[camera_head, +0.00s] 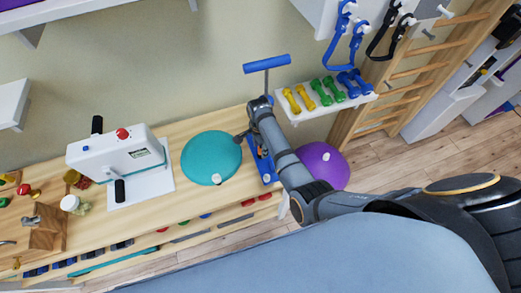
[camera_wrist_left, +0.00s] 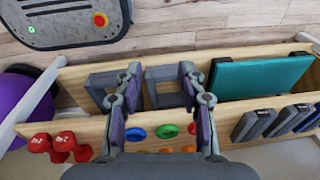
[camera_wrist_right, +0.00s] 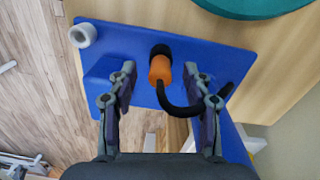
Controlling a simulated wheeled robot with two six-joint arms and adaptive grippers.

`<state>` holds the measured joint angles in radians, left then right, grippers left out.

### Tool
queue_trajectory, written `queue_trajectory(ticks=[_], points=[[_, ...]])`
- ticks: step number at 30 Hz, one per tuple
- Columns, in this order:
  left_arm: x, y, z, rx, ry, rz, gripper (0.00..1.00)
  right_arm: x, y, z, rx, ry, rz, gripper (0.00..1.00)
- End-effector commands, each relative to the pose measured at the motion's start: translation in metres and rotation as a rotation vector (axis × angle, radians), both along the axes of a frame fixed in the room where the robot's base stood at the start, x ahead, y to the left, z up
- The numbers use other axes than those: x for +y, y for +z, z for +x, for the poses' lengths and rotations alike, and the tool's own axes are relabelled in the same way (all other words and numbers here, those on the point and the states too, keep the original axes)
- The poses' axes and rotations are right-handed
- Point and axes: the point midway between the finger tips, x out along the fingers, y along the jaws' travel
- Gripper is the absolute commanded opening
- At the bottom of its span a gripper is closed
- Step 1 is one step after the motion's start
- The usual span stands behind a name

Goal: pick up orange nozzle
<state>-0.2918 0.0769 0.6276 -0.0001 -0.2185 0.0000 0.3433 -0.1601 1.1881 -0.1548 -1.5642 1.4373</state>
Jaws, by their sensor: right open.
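The orange nozzle (camera_wrist_right: 160,68) has a black tip and a curved black hose in the right wrist view. It is over a blue board (camera_wrist_right: 120,40); I cannot tell how it is held there. My right gripper (camera_wrist_right: 159,76) is open, its fingers either side of the nozzle in the picture and apart from it. In the head view my right arm reaches the blue board (camera_head: 268,172) and largely hides the nozzle. My left gripper (camera_wrist_left: 160,76) is open and empty above a wooden shelf in the left wrist view; it does not show in the head view.
A teal cushion (camera_head: 211,158) lies close left of the board on the wooden bench. A white machine (camera_head: 118,157) stands farther left. A purple ball (camera_head: 322,165) is right of the arm. A shelf with dumbbells (camera_head: 320,96) is behind. A white ring (camera_wrist_right: 83,34) sits on the board's corner.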

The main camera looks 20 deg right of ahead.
Motion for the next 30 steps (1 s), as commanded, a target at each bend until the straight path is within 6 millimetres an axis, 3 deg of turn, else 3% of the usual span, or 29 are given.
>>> queue_trajectory(ticks=[4,10,21,30], points=[[0.0042,0.0007,-0.011,0.017,-0.001,0.006,0.4,-0.0005,-0.0135,-0.0005,0.0,-0.001,0.0,0.5],[0.004,0.0,-0.0138,0.022,-0.001,0.005,0.4,-0.0004,-0.0145,-0.0004,-0.001,-0.001,0.0,0.5],[0.0031,-0.0001,-0.0125,0.02,0.0,0.004,0.4,-0.0003,-0.0144,-0.0007,-0.001,-0.001,0.001,0.0],[0.0015,0.0013,-0.0113,0.018,0.0,0.002,0.4,-0.0005,-0.013,-0.0006,-0.001,-0.001,0.0,0.0]])
